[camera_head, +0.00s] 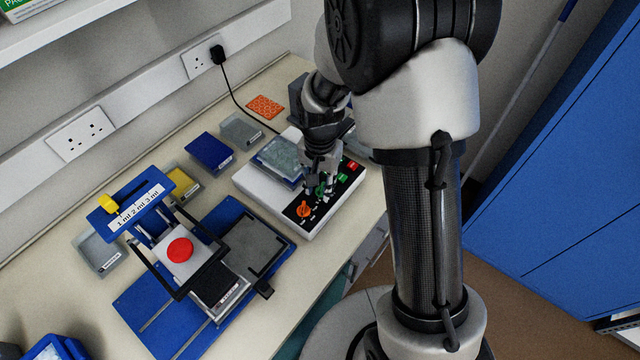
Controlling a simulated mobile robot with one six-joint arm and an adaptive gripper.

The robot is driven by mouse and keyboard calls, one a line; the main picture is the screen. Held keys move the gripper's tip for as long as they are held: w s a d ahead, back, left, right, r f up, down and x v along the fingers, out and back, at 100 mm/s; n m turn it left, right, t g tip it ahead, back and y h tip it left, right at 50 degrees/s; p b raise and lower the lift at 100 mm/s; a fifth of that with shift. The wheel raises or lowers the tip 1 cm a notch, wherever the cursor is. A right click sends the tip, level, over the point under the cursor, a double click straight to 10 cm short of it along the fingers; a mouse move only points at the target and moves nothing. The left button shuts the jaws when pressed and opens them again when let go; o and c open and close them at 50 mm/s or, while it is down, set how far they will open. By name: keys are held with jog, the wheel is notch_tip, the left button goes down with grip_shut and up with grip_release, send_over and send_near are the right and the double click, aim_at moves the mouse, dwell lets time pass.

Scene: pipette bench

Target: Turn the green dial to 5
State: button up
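The green dial (321,190) is on the black control panel (334,191) along the front of a white device (262,190). It is partly hidden by my gripper (320,188). My gripper points down over the panel with its fingertips at the green dial. Whether the fingers touch or grasp the dial is too small to tell. An orange dial (304,209) sits to the left on the same panel. A green button (343,178) and a red switch (352,166) sit to the right. The dial's numbers and pointer are not readable.
A blue pipetting stand with a red button (180,250) stands left of the device. Small bins, including a blue one (209,152) and a yellow one (181,185), line the back. An orange mat (265,107) lies behind. A black cable (236,98) runs from the wall socket.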

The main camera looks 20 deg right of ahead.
aim_at(320, 189)
notch_tip(320, 189, up, 11)
jog(key=shift+r, duration=0.2)
dwell(0.6)
